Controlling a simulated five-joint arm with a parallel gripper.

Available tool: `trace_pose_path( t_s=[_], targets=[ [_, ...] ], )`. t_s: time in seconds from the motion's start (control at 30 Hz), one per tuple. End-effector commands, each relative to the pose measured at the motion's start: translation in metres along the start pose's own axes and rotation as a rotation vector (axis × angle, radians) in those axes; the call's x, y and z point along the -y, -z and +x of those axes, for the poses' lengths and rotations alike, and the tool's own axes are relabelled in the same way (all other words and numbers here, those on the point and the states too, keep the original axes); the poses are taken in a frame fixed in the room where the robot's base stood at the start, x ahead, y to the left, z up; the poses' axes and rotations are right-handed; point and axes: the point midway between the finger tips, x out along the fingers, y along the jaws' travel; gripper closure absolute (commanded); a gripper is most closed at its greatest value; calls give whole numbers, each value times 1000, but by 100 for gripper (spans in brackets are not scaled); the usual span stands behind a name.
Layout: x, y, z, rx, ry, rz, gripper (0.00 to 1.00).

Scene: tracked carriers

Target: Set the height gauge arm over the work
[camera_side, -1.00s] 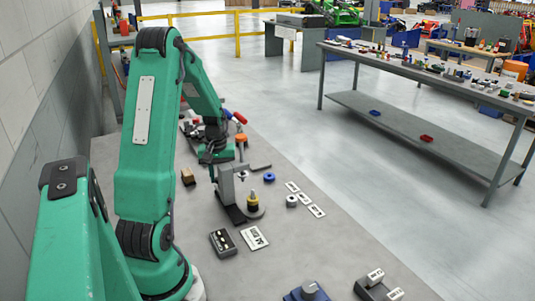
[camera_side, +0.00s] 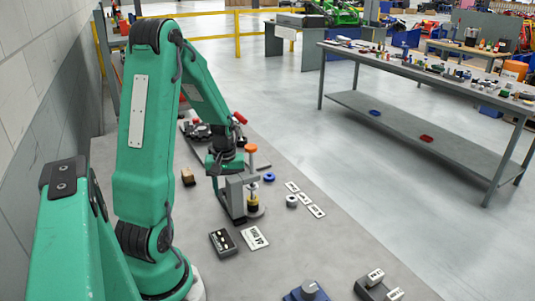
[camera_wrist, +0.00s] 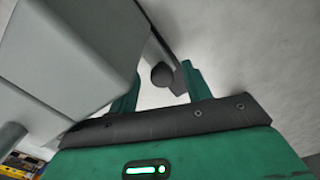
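The height gauge is a grey upright (camera_side: 233,197) on a dark base, with a grey arm (camera_side: 243,179) near its top. The arm carries a rod with an orange knob (camera_side: 250,148) and reaches right, above the yellow-and-black work piece (camera_side: 253,202). Exact alignment cannot be told. My gripper (camera_side: 216,168) is low beside the gauge's upper part; its fingers are mostly hidden there. In the wrist view, the two green fingers of my gripper (camera_wrist: 161,86) stand apart. A dark round knob (camera_wrist: 162,75) shows between them, and a large grey block (camera_wrist: 70,55) fills the left; contact cannot be told.
A black box with buttons (camera_side: 222,242) and a white card (camera_side: 254,237) lie in front. A brown block (camera_side: 188,177) lies left.

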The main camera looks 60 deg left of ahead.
Motion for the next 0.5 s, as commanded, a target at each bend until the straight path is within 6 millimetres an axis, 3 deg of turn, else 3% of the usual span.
trace_pose_path(
  t_s=[0.27, 0.5],
  targets=[
    [-1, -1, -1, 1, 1, 5, 51],
    [-1, 0, -15, 0, 0, 4, 51]
  ],
)
